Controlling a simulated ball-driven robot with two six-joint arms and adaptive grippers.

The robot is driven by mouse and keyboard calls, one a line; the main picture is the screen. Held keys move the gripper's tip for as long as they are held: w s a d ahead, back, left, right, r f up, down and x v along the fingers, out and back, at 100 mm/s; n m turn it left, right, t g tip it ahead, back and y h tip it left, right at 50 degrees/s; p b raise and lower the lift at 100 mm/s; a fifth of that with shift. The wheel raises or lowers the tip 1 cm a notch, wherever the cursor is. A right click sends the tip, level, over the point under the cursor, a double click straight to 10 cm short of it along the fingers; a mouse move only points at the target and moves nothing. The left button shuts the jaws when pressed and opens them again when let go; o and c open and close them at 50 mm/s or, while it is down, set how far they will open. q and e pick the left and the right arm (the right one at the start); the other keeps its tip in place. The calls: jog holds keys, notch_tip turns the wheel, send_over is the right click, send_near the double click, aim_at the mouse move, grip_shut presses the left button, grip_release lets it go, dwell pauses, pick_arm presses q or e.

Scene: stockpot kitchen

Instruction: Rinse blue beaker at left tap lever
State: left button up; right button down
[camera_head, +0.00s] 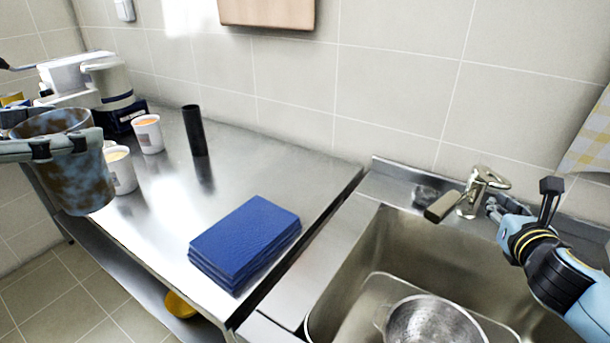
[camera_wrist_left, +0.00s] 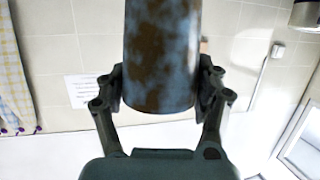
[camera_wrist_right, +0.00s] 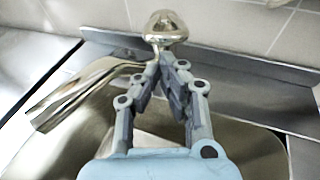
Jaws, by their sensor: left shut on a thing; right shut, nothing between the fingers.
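The blue beaker (camera_head: 72,165) has brown stains over its side. My left gripper (camera_head: 42,148) is shut around it and holds it up at the far left, away from the sink. It fills the upper middle of the left wrist view (camera_wrist_left: 160,55), between the fingers. The tap (camera_head: 478,190) stands behind the sink, its spout pointing left over the basin. My right gripper (camera_head: 497,212) is shut and empty just right of the tap. In the right wrist view its closed fingertips (camera_wrist_right: 168,62) are right at the tap (camera_wrist_right: 166,28); I cannot tell whether they touch. I see no water flowing.
A metal pot (camera_head: 432,322) sits in the sink basin (camera_head: 350,262). A stack of blue cloths (camera_head: 245,240), a black cylinder (camera_head: 194,130) and two white cups (camera_head: 148,134) stand on the steel table. A checked towel (camera_head: 592,140) hangs at the right.

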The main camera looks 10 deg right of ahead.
pick_arm(q)
jog(key=shift+w, duration=0.1)
notch_tip(320, 180, up, 2)
jog(key=shift+r+p, duration=0.15)
jog(key=shift+p, duration=0.95)
